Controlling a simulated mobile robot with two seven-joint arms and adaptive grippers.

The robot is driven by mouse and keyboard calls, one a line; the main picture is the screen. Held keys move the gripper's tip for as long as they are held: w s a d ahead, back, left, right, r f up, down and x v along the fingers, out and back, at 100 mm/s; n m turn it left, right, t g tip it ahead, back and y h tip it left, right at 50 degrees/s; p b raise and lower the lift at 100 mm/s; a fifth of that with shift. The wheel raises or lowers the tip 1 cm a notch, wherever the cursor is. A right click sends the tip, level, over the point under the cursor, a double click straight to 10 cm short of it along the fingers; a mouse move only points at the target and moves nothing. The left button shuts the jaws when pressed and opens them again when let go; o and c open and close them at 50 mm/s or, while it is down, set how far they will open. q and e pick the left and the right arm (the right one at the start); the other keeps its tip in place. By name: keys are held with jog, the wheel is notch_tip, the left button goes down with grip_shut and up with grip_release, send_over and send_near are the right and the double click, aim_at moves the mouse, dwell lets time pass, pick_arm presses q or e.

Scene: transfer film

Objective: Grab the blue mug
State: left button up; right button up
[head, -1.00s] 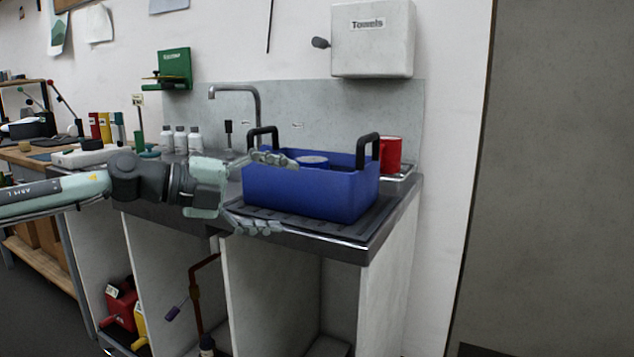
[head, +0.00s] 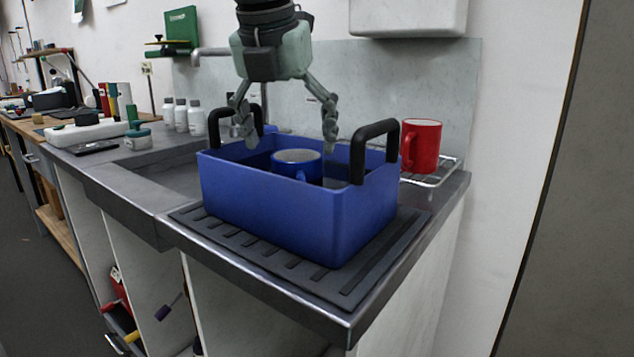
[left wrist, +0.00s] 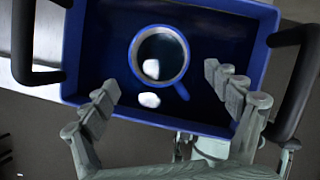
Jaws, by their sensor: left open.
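The blue mug (head: 298,162) stands upright inside a blue crate (head: 285,210) with two black handles. Its lower part is hidden by the crate's front wall in the head view. In the left wrist view the mug (left wrist: 160,57) is seen from above, its handle toward the lower right. My left gripper (head: 285,142) points down over the crate, fingers spread and empty. In the left wrist view its fingers (left wrist: 165,95) show below the mug, one on each side, apart from it. My right gripper is not in view.
The crate sits on a ribbed black mat (head: 255,248) on the counter. A red mug (head: 424,145) stands on a wire rack behind right. White bottles (head: 182,116) stand at the back left. The black handles (head: 366,150) rise above the crate's ends.

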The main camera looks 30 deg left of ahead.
aim_at(294, 177)
pick_arm(q)
jog(key=x, duration=0.6)
jog(key=shift+s+d+f+p, duration=0.15)
jog(key=shift+f+p, duration=0.15)
jog(key=shift+f, duration=0.6)
jog(key=c, duration=0.5)
jog(key=shift+r, duration=0.1)
jog(key=c, duration=1.2)
jog(key=shift+w, duration=0.25)
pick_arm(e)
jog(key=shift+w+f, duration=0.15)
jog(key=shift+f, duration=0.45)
